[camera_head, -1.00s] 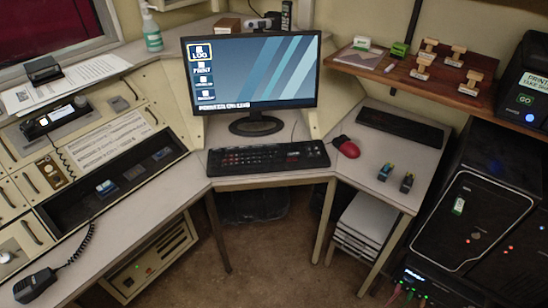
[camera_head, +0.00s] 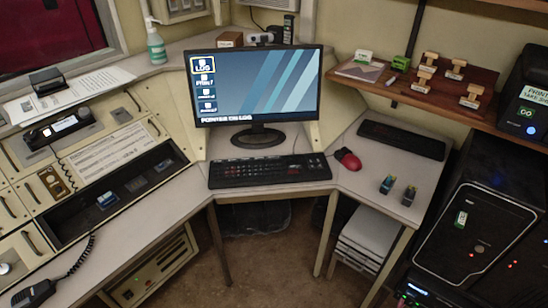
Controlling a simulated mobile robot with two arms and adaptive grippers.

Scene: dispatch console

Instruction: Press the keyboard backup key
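The black keyboard (camera_head: 270,171) lies on the middle desk in front of the monitor (camera_head: 255,88), with some reddish-marked keys on its left part. The key legends are too small to read, so I cannot tell which key is the backup key. The monitor shows a column of icons with the top one, LOG, framed in yellow, and the text "POINTER ON LOG" below. A red mouse (camera_head: 348,159) sits just right of the keyboard. Neither of my grippers is in view.
A second dark keyboard-like slab (camera_head: 401,140) and two small stamp-like items (camera_head: 398,189) are on the right desk. A wooden shelf (camera_head: 415,90) with stamps overhangs the right side. A radio console (camera_head: 100,165) with a handset microphone (camera_head: 35,293) stands left.

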